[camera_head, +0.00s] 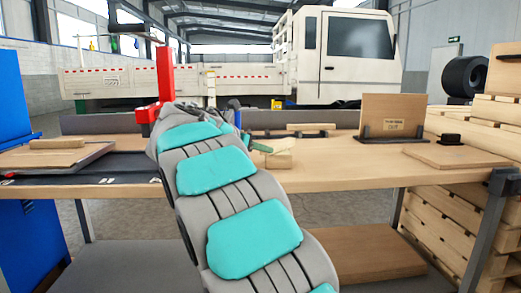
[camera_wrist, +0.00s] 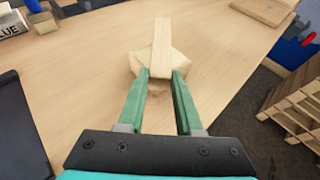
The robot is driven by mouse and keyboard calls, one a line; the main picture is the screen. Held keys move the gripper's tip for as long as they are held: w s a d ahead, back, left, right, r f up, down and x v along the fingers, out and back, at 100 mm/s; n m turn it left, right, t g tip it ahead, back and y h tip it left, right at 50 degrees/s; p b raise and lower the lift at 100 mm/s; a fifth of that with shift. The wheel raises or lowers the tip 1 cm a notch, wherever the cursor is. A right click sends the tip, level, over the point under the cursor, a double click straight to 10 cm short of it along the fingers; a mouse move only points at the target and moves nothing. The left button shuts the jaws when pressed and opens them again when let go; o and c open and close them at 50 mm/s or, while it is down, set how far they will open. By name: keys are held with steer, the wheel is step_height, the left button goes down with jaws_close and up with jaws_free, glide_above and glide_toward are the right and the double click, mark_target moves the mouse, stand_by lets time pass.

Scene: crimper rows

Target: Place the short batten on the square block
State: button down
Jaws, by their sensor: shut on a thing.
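My gripper (camera_wrist: 161,74) is shut on the near end of a pale wooden batten (camera_wrist: 161,42), which I take as the short batten. The batten points away from my green fingers and lies across the top of the square block (camera_wrist: 142,60) in the wrist view. I cannot tell whether it touches the block or is just above it. In the head view the block (camera_head: 280,160) stands on the workbench just right of my gripper (camera_head: 257,147). My arm hides part of the bench there, and the held batten is hard to make out.
Another batten (camera_head: 311,127) lies on dark supports behind the block. A third batten (camera_head: 57,143) lies on a board at the left. An upright panel (camera_head: 393,115) and flat board (camera_head: 455,156) are at the right. A red post (camera_head: 165,75) stands left of my arm.

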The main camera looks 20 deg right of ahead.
steer(key=c, duration=0.6)
jaws_free()
steer(key=shift+f, duration=0.15)
steer(key=v, duration=1.2)
steer(key=shift+r+p, duration=0.2)
steer(key=shift+p, duration=0.1)
